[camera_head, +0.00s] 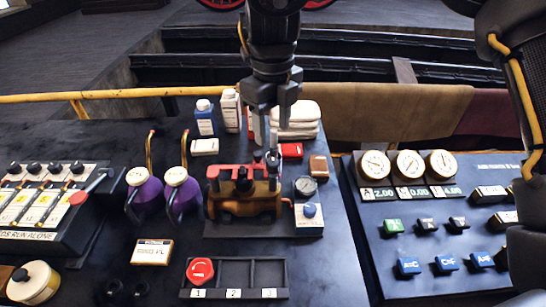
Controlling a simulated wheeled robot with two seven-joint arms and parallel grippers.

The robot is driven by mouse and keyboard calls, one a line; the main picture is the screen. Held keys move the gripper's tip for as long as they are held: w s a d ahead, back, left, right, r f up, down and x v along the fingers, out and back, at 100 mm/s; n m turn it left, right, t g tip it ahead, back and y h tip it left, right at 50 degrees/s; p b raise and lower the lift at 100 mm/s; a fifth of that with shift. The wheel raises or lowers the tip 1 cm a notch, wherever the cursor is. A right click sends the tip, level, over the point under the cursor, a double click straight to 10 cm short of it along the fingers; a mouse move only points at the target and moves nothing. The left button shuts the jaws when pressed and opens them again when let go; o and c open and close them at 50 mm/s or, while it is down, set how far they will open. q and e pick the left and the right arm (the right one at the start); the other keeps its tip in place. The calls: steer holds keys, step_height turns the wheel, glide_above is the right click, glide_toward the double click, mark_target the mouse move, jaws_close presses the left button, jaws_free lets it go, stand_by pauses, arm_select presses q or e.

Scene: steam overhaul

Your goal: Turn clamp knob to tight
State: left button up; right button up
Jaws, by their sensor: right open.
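My right gripper (266,136) points straight down in the middle of the head view, with its fingers open just above and behind the brass and red clamp fixture (245,205). The fixture has dark knobs on top, one of them (243,182) left of the fingers. A silver post (272,160) stands below the fingertips; whether they touch it is unclear. A blue knob (309,210) sits on a small plate under a round gauge (306,186), right of the fixture. No label shows which knob is the clamp knob. My left gripper is out of view.
Two purple oil cans (183,190) stand left of the fixture. Bottles (205,118) and folded white cloths (300,115) are behind it. A slotted tray (240,273) holding a red knob (200,271) lies in front. A dial console (420,230) stands right.

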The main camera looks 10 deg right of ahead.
mark_target(273, 161)
step_height(273, 161, down, 9)
steer(key=shift+p, duration=0.6)
steer(key=shift+c, duration=0.3)
steer(key=c, duration=0.9)
